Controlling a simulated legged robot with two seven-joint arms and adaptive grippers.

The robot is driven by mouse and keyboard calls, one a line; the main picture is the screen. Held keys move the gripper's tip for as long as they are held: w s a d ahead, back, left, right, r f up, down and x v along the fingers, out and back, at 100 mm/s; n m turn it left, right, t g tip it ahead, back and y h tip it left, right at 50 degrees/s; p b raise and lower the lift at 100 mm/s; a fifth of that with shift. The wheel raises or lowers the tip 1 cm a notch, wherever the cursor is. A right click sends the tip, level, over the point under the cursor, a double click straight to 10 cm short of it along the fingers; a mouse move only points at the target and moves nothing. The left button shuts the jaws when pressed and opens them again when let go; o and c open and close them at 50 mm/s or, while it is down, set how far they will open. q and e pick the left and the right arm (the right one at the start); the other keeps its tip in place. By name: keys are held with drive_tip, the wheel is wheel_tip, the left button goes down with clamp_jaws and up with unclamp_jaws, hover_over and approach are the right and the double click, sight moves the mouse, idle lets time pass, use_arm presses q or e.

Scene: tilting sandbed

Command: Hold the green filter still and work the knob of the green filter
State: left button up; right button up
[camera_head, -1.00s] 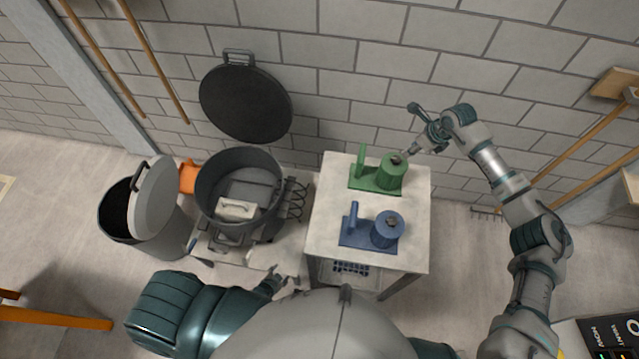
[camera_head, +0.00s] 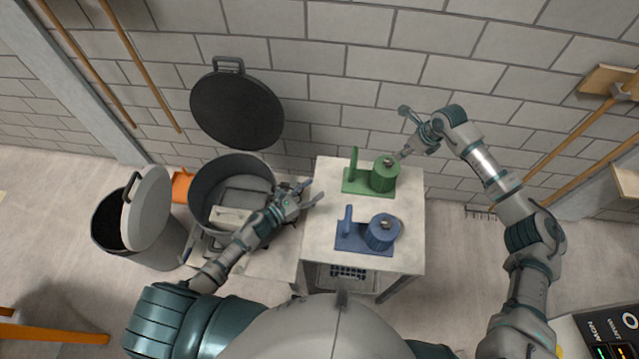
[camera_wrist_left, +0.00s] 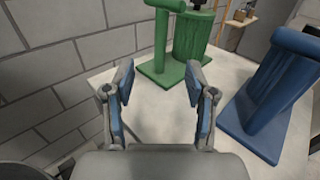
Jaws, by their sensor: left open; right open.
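The green filter (camera_head: 384,174) stands on the far half of the white table, with a round body on a flat base and an upright post at its left. Its knob (camera_head: 389,161) is on top, small in the head view. My right gripper (camera_head: 402,156) is open at the knob's upper right; I cannot tell whether it touches. My left gripper (camera_head: 314,192) is open and empty at the table's left edge, apart from the filter. In the left wrist view the green filter (camera_wrist_left: 188,38) is beyond the open fingers (camera_wrist_left: 158,88), its knob cut off at the top.
The blue filter (camera_head: 382,232) stands nearer on the same white table (camera_head: 325,243). A grey pot (camera_head: 207,178) with an open lid is left of the table. A brick wall (camera_head: 330,75) is behind. Bare tabletop lies left of both filters.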

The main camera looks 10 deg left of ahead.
sight(354, 164)
use_arm(q)
drive_tip(key=x, duration=1.7)
drive_tip(key=shift+w+d, duration=0.15)
drive_tip(key=shift+d, duration=0.15)
